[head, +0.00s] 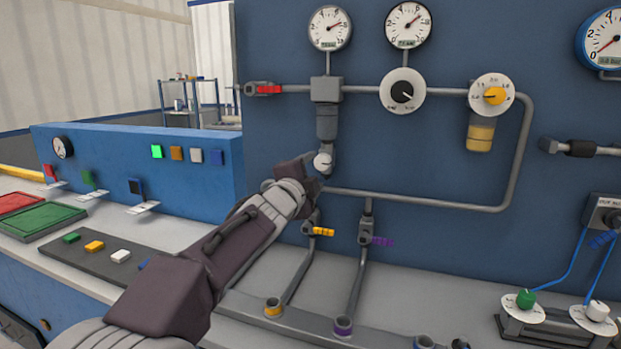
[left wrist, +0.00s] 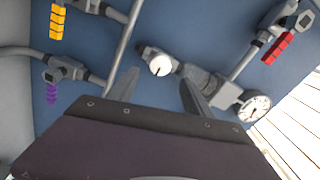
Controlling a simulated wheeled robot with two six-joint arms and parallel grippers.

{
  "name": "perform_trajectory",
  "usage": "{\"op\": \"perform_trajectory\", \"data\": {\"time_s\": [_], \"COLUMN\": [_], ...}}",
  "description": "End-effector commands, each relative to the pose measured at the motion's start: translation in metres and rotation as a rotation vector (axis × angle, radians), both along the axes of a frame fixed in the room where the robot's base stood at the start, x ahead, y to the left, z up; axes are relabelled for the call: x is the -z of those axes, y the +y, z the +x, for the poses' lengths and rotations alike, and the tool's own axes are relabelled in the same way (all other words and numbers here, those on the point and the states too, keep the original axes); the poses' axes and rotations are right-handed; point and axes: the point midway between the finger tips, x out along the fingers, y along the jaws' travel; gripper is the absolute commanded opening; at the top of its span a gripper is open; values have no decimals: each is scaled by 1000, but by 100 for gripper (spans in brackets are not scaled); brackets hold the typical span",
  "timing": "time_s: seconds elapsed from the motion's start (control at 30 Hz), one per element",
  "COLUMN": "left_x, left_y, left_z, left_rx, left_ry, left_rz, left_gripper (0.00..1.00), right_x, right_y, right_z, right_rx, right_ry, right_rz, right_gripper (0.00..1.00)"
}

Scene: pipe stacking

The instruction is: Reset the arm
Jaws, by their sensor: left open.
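My left arm reaches in from the lower left to the blue panel (head: 300,60). My left gripper (head: 318,172) is in front of a small round white-faced fitting (head: 323,161) below the grey vertical filter unit (head: 326,120). In the left wrist view, the two fingers of my left gripper (left wrist: 158,84) stand apart with nothing between them. The white-faced fitting (left wrist: 160,65) shows just beyond the fingertips, and I cannot tell whether they touch it. My right gripper is not in view.
Grey pipes (head: 430,196) cross the panel, with a red valve handle (head: 266,89), a yellow handle (head: 322,231) and a purple handle (head: 383,241). Several gauges sit above. A blue box (head: 110,180) with buttons stands left. Green and white knobs (head: 526,299) stand on the bench at right.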

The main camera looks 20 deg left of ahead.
Motion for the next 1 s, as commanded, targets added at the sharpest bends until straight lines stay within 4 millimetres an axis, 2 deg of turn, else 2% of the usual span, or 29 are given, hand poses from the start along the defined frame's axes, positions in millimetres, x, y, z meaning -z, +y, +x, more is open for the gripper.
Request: {"op": "perform_trajectory", "data": {"time_s": [0.1, 0.2, 0.6, 0.67, 0.8, 1.0], "left_x": [0, 0, -2, -9, -41, -73], "left_y": [1, 1, 0, 0, 0, 0], "left_z": [-13, -18, -18, -18, -18, -18], "left_rx": [0, 0, 0, 0, 0, 0], "left_ry": [0, 1, 1, 0, 0, 1], "left_rz": [1, 1, 1, 1, 1, 0], "left_gripper": [59, 59, 59, 59, 59, 59], "right_x": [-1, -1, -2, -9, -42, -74], "right_y": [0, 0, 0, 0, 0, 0], "right_z": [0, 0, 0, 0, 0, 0], "right_rx": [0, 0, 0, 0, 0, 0], "right_ry": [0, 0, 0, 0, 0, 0], "right_rz": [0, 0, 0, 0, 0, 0], "right_gripper": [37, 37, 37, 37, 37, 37]}}
